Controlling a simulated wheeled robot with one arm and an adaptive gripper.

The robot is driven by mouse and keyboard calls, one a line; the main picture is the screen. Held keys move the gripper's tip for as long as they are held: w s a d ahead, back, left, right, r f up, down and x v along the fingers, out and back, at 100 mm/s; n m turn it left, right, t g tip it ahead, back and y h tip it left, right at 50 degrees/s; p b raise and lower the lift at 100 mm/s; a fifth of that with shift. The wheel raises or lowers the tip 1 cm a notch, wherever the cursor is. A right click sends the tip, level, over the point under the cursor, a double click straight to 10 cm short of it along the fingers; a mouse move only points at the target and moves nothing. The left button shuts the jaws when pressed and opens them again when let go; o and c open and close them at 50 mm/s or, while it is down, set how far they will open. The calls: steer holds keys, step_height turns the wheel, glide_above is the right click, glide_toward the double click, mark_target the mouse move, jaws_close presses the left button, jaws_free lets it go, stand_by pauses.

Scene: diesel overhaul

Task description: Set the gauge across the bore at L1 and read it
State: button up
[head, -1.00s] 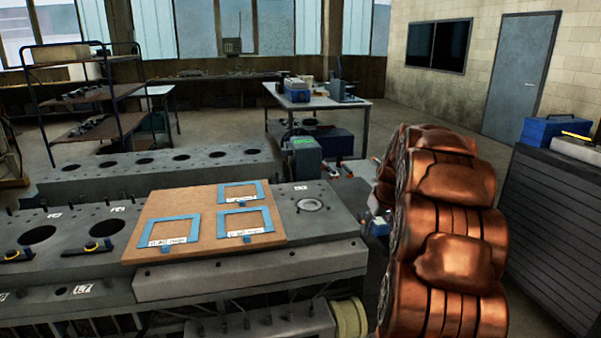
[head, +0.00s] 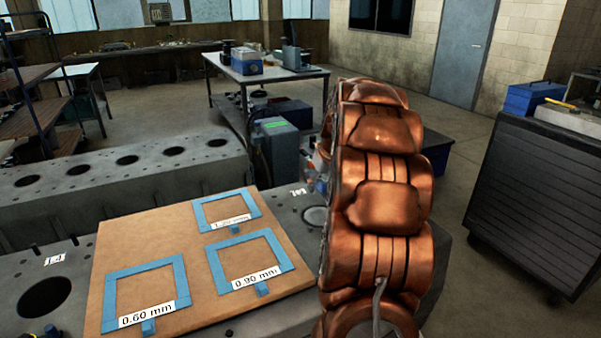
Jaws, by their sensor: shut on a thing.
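The engine block (head: 190,195) runs across the left of the head view with several round bores in its top. The nearest bore (head: 44,297) is open and dark at the lower left. The tag beside it (head: 54,259) seems to read L4, but it is small. I cannot make out a tag reading L1. I cannot pick out the gauge. My gripper is not in view.
A brown board (head: 190,235) on the block bears blue frames labelled 0.60 mm (head: 146,314), 0.90 mm (head: 257,279) and a third, hard to read. A grey cabinet (head: 530,200) stands right, a workbench (head: 265,75) behind. Open floor lies between them.

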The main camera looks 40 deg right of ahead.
mark_target(328, 181)
steer(key=shift+w, duration=0.35)
step_height(328, 181, down, 6)
steer(key=shift+s+r+b, duration=0.1)
steer(key=shift+b, duration=0.45)
steer(key=shift+f+b, duration=0.4)
steer(key=shift+f, duration=0.35)
steer(key=shift+b, duration=0.3)
steer(key=shift+f+b, duration=0.3)
steer(key=shift+b, duration=0.1)
steer(key=o, duration=1.2)
steer(key=shift+s, duration=0.1)
steer(key=shift+o, duration=0.2)
steer(key=v, duration=1.2)
steer(key=shift+a, duration=0.1)
